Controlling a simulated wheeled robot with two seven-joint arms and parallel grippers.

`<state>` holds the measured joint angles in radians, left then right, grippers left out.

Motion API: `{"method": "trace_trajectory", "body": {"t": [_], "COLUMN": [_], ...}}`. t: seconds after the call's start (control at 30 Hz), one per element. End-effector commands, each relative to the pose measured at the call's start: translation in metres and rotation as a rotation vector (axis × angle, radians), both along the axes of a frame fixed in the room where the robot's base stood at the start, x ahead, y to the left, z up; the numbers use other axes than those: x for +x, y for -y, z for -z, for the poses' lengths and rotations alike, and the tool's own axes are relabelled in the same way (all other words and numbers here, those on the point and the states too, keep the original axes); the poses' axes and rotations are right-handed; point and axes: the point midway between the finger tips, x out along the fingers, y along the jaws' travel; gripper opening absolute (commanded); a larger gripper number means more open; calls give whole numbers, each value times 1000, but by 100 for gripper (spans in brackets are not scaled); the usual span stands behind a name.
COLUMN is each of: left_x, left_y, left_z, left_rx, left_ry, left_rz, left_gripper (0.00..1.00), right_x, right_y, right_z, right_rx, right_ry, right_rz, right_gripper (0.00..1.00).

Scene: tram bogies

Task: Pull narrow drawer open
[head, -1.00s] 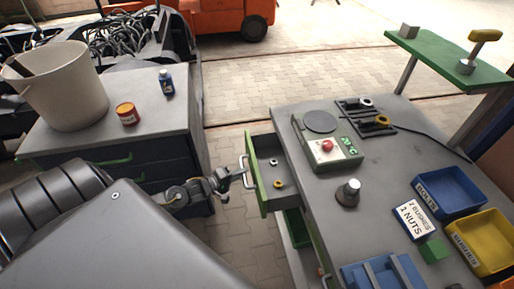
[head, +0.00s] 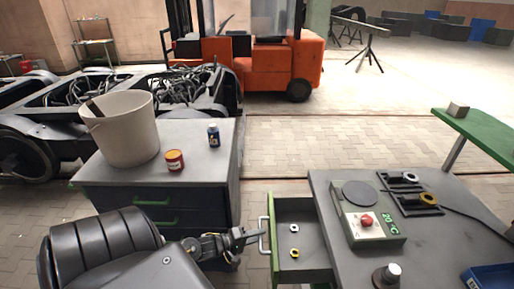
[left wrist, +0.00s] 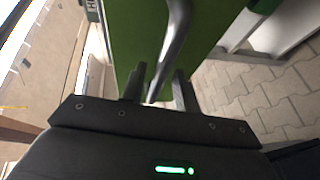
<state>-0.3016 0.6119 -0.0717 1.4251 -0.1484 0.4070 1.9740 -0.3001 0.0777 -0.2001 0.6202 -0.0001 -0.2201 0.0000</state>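The narrow drawer (head: 313,273) has a green front and stands pulled out from the left side of the grey workbench (head: 340,215). A small pale nut and a brass-coloured ring lie inside it. Its pale bar handle (head: 263,236) faces left. My left gripper (head: 257,235) is at this handle. In the left wrist view, the handle bar (left wrist: 177,35) runs down between the two dark fingers of the left gripper (left wrist: 159,88). The fingers stand apart with visible space beside the bar. The green drawer front (left wrist: 130,40) lies just beyond. My right gripper is in neither view.
A control box with a red button (head: 366,222) sits on the workbench. Paved floor shows between them.

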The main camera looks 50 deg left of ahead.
Motion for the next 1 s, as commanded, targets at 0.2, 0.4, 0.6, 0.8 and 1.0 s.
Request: {"method": "trace_trajectory", "body": {"t": [0.2, 0.4, 0.6, 0.8, 1.0], "left_x": [0, -7, -41, -76, -96], "left_y": [0, -2, -13, -26, -33], "left_z": [0, 0, -5, -13, -18], "left_rx": [0, -1, 0, 1, 0], "left_ry": [0, -1, -3, -2, -1], "left_rz": [0, 1, 2, 1, 1], "left_gripper": [36, 36, 36, 36, 36], "right_x": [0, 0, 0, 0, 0], "right_y": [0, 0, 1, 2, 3], "right_z": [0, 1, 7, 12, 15], "right_rx": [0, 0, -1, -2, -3], "right_ry": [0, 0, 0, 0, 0], "right_rz": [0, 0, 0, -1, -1], "right_gripper": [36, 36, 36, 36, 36]}}
